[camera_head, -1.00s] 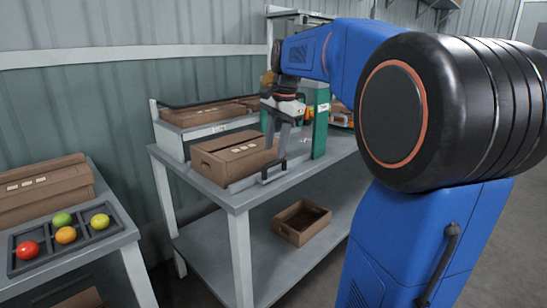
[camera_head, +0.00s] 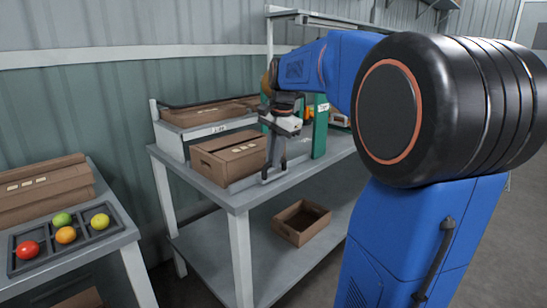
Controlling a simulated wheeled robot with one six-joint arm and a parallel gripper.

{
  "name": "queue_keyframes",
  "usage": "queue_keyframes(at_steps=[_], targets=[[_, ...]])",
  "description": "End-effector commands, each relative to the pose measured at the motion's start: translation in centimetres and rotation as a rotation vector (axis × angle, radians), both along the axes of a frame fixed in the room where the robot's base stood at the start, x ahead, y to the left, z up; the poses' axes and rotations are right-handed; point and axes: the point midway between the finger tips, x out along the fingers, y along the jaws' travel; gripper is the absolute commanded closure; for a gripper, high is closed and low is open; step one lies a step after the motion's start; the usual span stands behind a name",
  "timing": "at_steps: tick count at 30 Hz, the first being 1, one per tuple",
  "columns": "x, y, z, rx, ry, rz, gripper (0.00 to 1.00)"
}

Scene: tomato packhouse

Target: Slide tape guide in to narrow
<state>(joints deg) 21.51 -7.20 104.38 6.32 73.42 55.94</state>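A closed brown carton (camera_head: 230,155) sits on the grey bench, beside the green upright of the taping station (camera_head: 320,127). A low grey rail (camera_head: 243,183) runs along the carton's near side and appears to be the tape guide. A grey upright handle (camera_head: 264,176) stands at the rail, near the bench's front edge. My gripper (camera_head: 278,160) points down just right of the carton, with its fingertips at or just above the handle. The fingers overlap the handle in this view, so contact and finger opening cannot be made out.
A raised white shelf (camera_head: 215,128) with flat cartons stands behind the carton. An open brown box (camera_head: 301,222) lies on the lower shelf. At left, another table bears a dark tray (camera_head: 80,246) of coloured tomatoes and a carton (camera_head: 40,190).

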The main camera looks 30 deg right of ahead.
Motion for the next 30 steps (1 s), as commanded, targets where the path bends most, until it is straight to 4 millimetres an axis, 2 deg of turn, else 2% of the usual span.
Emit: queue_keyframes(at_steps=[4,11,19,20,22,30], targets=[[0.7,0.1,0.0,0.0,0.0,0.001,1.0],[3.2,0.7,0.1,0.0,-0.001,0.001,1.0],[3.5,0.7,0.1,0.0,-0.006,0.0,1.0],[3.6,0.7,0.1,0.0,-0.007,0.0,0.84],[3.5,0.7,0.2,0.0,-0.006,0.0,0.68],[3.4,0.7,0.2,0.0,-0.003,0.0,0.68]])
